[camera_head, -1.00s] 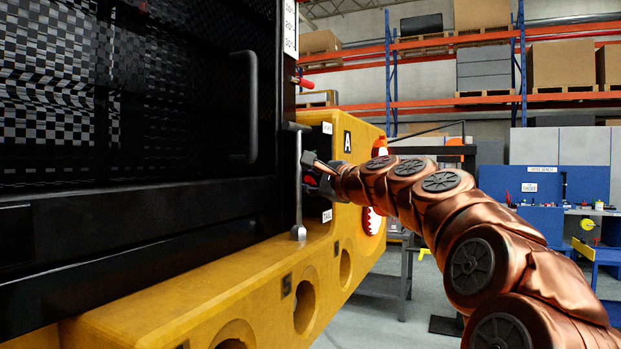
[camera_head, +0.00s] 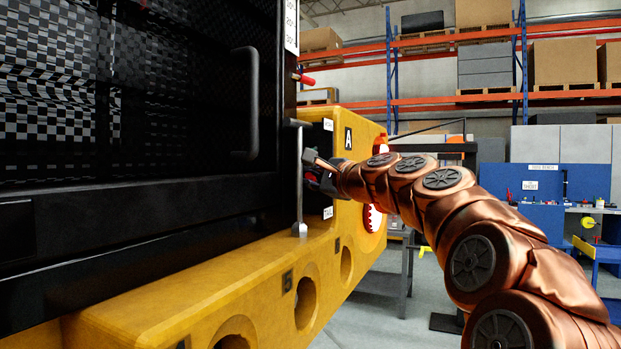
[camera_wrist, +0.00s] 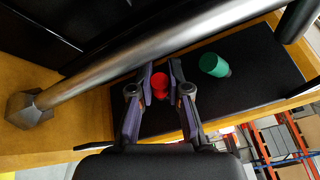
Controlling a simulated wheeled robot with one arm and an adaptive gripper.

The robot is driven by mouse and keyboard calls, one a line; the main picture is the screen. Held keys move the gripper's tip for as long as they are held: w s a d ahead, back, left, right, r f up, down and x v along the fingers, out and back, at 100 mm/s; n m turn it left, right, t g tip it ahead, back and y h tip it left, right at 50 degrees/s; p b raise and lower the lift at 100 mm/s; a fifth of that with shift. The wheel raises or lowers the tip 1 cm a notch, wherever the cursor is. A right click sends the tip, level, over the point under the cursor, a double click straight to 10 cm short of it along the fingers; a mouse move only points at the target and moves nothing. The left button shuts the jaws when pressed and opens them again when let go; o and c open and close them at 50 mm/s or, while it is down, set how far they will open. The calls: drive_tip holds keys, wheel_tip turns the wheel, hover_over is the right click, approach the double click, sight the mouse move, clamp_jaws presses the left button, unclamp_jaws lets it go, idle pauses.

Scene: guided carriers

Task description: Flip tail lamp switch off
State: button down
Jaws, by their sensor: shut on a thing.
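A black switch panel (camera_wrist: 235,95) is set in the yellow carrier body. In the wrist view it bears a red switch knob (camera_wrist: 159,87) and a green knob (camera_wrist: 213,65). My gripper (camera_wrist: 161,72) is shut on the red knob, with one finger on each side of it. The green knob stands free to the right. In the head view my gripper (camera_head: 316,172) reaches the panel, above a small white label (camera_head: 327,213) that seems to read TAIL. My gripper largely hides the knobs there.
A grey upright bar (camera_head: 299,185) stands just left of my gripper and crosses the wrist view (camera_wrist: 120,72) close by. A black handle (camera_head: 245,105) is on the dark carrier wall. The yellow body (camera_head: 215,270) has round holes below. Open floor lies right.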

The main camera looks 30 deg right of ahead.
drive_tip(key=shift+f+b, duration=0.15)
drive_tip(key=shift+b, duration=0.2)
drive_tip(key=f+n+t+b, duration=0.1)
drive_tip(key=b, duration=0.3)
drive_tip(key=shift+a+f+n+b, duration=0.1)
drive_tip(key=shift+a+n+b, duration=0.05)
drive_tip(key=shift+n+b, duration=0.2)
drive_tip(key=n+b, duration=0.1)
drive_tip(key=b, duration=0.1)
drive_tip(key=n+b, duration=0.1)
drive_tip(key=b, duration=0.1)
drive_tip(key=shift+f+t+y, duration=0.4)
drive_tip(key=n+t+y+b, duration=0.1)
drive_tip(key=n+b, duration=0.2)
drive_tip(key=b, duration=0.2)
drive_tip(key=shift+f, duration=0.2)
drive_tip(key=shift+f+n+y+b, duration=0.1)
drive_tip(key=shift+n+y+b, duration=0.2)
drive_tip(key=shift+n+b, duration=0.65)
drive_tip(key=shift+w+f+n+t+y+b, duration=0.1)
drive_tip(key=shift+n+t+y+b, duration=0.25)
drive_tip(key=shift+n+b, duration=0.4)
drive_tip(key=c, duration=1.4)
unclamp_jaws()
